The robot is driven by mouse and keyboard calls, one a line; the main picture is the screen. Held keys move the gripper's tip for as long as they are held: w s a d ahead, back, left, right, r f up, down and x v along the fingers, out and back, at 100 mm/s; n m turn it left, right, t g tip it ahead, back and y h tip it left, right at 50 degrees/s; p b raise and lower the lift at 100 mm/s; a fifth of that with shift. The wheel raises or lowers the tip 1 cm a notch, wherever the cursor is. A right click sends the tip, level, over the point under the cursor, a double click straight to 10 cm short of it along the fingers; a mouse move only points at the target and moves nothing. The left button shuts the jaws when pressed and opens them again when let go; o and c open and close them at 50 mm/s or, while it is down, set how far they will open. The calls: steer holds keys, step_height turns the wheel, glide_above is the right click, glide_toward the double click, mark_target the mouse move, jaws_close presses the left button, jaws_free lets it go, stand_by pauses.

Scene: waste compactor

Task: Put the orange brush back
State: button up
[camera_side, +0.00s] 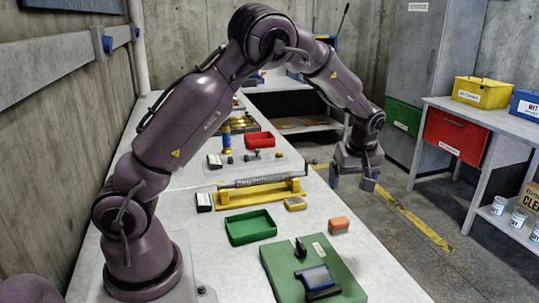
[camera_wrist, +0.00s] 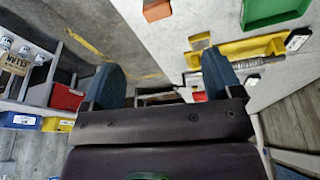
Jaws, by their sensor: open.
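A small orange block (camera_side: 339,225) lies on the right edge of the pale bench; it may be the orange brush, but no bristles can be made out. The orange block also shows at the top of the wrist view (camera_wrist: 156,10). My gripper (camera_side: 353,182) is open and empty, out past the bench's right edge, beyond the block and apart from it. In the wrist view its two fingers (camera_wrist: 162,82) stand wide apart with nothing between them. A green tray (camera_side: 250,227) sits left of the block, and its inside looks empty.
A yellow cradle (camera_side: 262,195) holds a long coiled metal piece. A small yellow block (camera_side: 295,203) lies beside it. A green board (camera_side: 290,265) with a blue-topped device (camera_side: 316,280) is at the front. A red tray (camera_side: 258,141) stands farther back. A shelf rack (camera_side: 480,118) with bins stands across the floor.

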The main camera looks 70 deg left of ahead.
steer(key=s+d+r+m+t+h, duration=0.2)
steer(key=s+d+r+m, duration=0.3)
steer(key=s+r, duration=0.4)
steer(key=s+d+r+m+t, duration=0.1)
steer(key=s+d+r+m, duration=0.1)
steer(key=s, duration=0.3)
steer(key=s+d+r+m+t, duration=0.1)
steer(key=s+d+r+m, duration=0.1)
steer(key=s+m, duration=0.3)
steer(key=s+d+r+m+h, duration=0.1)
steer(key=s+d+r+m, duration=0.1)
steer(key=s, duration=0.5)
steer(key=shift+d+r+m+t, duration=0.4)
steer(key=shift+d+m, duration=0.05)
steer(key=shift+m, duration=0.55)
